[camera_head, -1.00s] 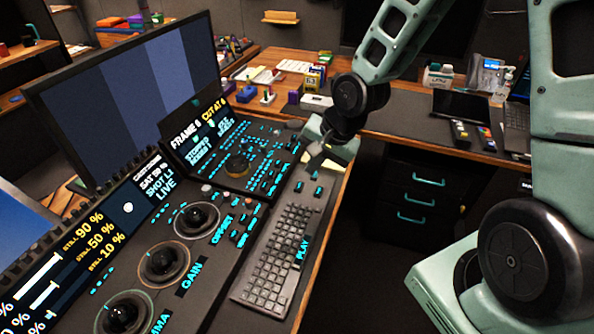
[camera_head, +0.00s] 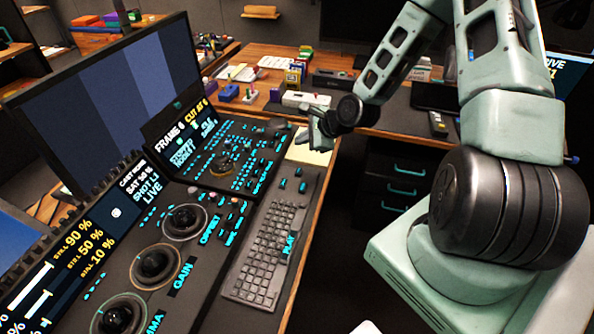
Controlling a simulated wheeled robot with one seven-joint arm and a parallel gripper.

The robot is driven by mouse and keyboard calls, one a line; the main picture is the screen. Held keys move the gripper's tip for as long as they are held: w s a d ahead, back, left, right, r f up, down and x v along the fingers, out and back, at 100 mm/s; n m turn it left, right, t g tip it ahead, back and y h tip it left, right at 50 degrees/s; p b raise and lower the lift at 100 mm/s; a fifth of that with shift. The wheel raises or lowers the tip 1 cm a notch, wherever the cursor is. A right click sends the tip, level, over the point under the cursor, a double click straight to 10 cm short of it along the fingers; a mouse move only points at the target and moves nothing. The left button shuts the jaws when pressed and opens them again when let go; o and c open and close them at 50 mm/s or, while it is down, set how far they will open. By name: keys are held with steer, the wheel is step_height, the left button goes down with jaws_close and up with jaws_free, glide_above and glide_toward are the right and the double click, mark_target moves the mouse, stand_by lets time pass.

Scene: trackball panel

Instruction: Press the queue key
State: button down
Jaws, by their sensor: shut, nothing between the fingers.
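The dark control panel (camera_head: 212,222) fills the left and middle of the head view, with cyan-lit keys, three trackballs and a keyboard (camera_head: 267,250). The larger separate keys (camera_head: 302,187) stand above the keyboard. I cannot read which key is the queue key. My gripper (camera_head: 318,134) is small in view at the end of my arm, near the panel's far right corner and a cream pad (camera_head: 312,152). It is shut and empty, apart from the larger keys. Its height above the desk is hard to tell.
A large monitor (camera_head: 115,100) stands behind the panel on the left. A status screen (camera_head: 183,140) reads FRAME 6 and CUT AT 6. Small coloured items and boxes (camera_head: 294,75) sit on the back desk. Drawers (camera_head: 395,190) stand below at right.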

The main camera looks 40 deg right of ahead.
steer(key=shift+f, duration=0.2)
steer(key=b, duration=0.8)
glide_above(299, 172)
steer(key=f, duration=0.6)
steer(key=shift+s+d+f, duration=0.15)
steer(key=shift+s+d, duration=0.1)
steer(key=shift+d, duration=0.15)
steer(key=shift+f, duration=1.1)
steer(key=shift+f, duration=0.15)
steer(key=shift+f, duration=0.25)
steer(key=shift+f+b, duration=0.35)
steer(key=shift+f, duration=0.15)
stand_by(0.6)
steer(key=shift+r, duration=0.1)
steer(key=shift+r+p, duration=0.85)
steer(key=shift+p, duration=0.15)
steer(key=shift+r, duration=0.1)
